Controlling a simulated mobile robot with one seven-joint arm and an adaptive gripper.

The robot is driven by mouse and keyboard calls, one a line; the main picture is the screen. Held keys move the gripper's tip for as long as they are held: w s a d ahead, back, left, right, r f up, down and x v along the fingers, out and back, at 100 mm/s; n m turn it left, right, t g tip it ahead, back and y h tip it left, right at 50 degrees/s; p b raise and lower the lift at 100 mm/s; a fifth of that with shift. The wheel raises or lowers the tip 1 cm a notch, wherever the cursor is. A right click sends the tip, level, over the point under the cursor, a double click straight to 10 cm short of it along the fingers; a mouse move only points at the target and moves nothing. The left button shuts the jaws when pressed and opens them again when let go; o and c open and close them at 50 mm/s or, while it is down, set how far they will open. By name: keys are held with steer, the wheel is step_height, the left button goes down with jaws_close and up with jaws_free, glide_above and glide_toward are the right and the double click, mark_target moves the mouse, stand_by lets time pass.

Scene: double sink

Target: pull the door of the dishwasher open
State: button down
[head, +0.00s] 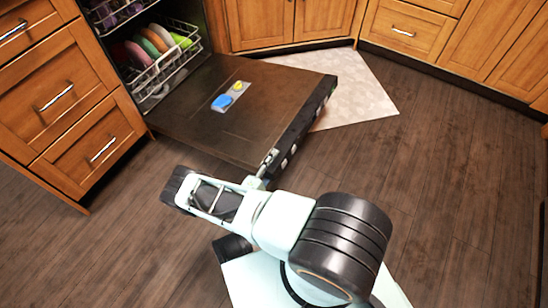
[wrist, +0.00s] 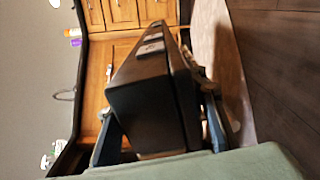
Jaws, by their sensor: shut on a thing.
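The dishwasher door (head: 185,115) is swung down and lies about level in the head view, its dark inner face up. A blue and a yellow piece sit in its dispenser panel (head: 231,96). My gripper (head: 262,172) is at the door's near corner. In the wrist view the door (wrist: 140,95) runs between the two fingers of my gripper (wrist: 163,138), one on each side, and they are shut on its edge. The handle is not clearly visible.
A dish rack (head: 170,68) with colourful plates stands inside the open dishwasher. Wooden drawers (head: 60,95) flank it at left, and more wooden cabinets line the back. A light mat (head: 357,95) lies beyond the door. Dark floor is clear at right.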

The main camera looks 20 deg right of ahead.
stand_by(0.3)
steer(key=c, duration=1.2)
jaws_free()
steer(key=shift+r, duration=0.1)
step_height(320, 180, up, 10)
steer(key=shift+f, duration=0.1)
